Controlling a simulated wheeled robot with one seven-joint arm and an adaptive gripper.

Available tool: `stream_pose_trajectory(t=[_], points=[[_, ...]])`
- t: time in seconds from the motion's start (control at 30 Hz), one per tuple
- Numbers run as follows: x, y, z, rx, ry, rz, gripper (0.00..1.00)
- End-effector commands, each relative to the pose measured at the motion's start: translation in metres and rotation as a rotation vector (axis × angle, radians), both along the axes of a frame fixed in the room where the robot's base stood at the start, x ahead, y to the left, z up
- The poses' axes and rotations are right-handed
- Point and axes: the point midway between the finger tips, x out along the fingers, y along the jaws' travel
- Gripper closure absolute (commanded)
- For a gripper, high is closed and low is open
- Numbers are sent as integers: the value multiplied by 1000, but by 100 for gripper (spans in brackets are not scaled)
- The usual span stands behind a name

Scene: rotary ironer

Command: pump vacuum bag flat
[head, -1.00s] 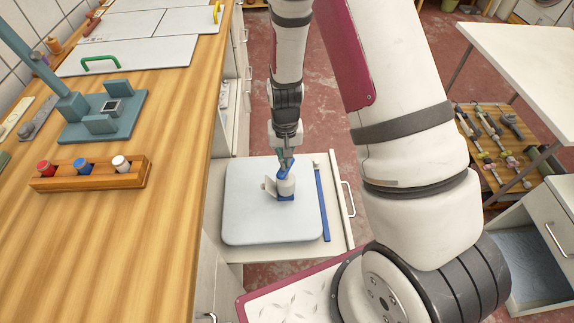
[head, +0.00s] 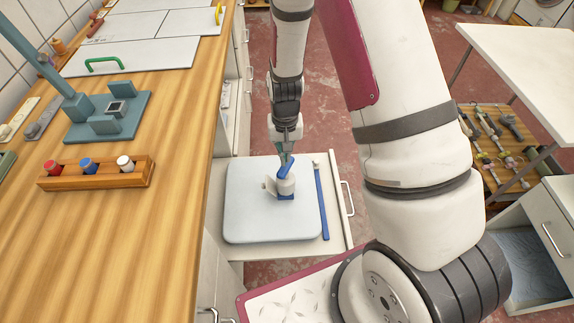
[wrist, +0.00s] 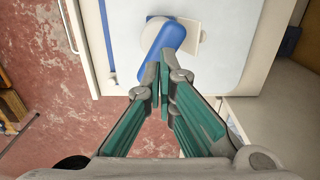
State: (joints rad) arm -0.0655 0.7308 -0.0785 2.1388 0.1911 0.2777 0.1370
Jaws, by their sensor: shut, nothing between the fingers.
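The vacuum bag (head: 255,222) is a pale, smooth, padded square in an open drawer; it also shows in the wrist view (wrist: 228,70). A white pump with a blue lever (head: 286,168) stands on the bag, and the lever lies tilted in the wrist view (wrist: 160,50). My gripper (head: 284,156) is shut and empty, with its fingertips at the lever. In the wrist view the green-padded fingers (wrist: 160,72) meet at the lever's near end. I cannot tell whether they touch it.
A blue strip (head: 322,205) lies in the drawer (head: 335,238) right of the bag. The wooden counter (head: 185,200) on the left holds a rack (head: 95,174) with red, blue and white-topped items and a teal stand (head: 108,116). A white table (head: 525,55) stands at right.

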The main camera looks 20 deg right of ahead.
Motion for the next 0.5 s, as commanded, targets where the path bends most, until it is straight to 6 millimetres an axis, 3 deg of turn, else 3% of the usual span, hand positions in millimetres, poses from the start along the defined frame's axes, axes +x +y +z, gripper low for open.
stream_pose_trajectory(t=[0.5], points=[[-1,0,30,0,0,0,100]])
